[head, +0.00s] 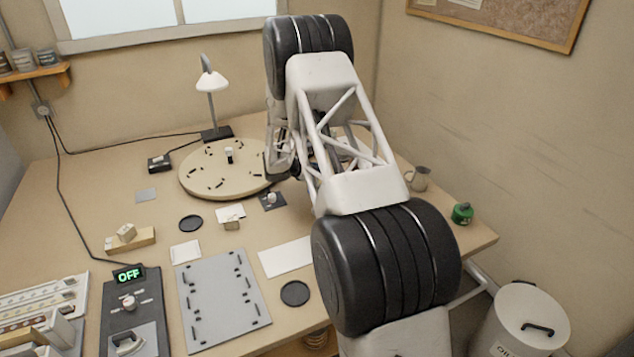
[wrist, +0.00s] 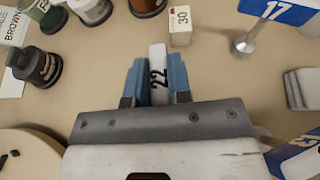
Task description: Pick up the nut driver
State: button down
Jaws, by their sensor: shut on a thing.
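My gripper (wrist: 157,72) shows in the wrist view with its two blue fingers shut on a pale, narrow piece marked 22 (wrist: 157,52). The piece stands out a little past the fingertips, and its lower part is hidden between the fingers and behind the gripper body. I cannot tell from its visible end whether it is the nut driver. No other thing in view can be clearly made out as a nut driver. In the head view my arm hides the gripper and what it holds, at the back right of the bench.

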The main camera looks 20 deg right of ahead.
jog(key=shift+r, duration=0.15)
jog(key=shift+r, duration=4.9)
notch_tip(320, 180, up, 26)
jog(key=w+d+f+n+t+y, duration=0.1)
jog(key=w+d+n+t+y, duration=0.1)
jog(key=d+n+t+y, duration=0.4)
jog(key=shift+d+f+n+t, duration=0.2)
jog(key=shift+d+n+t, duration=2.15)
jog(key=shift+d, duration=2.8)
jog(key=shift+d, duration=0.1)
jog(key=shift+s+d+n+y, duration=0.1)
jog(key=shift+d+n+y, duration=0.2)
jog(key=shift+n+y, duration=0.25)
jog(key=shift+s+d+n+t+y, duration=0.5)
jog(key=shift+d+n+y, duration=0.1)
jog(key=shift+y, duration=0.15)
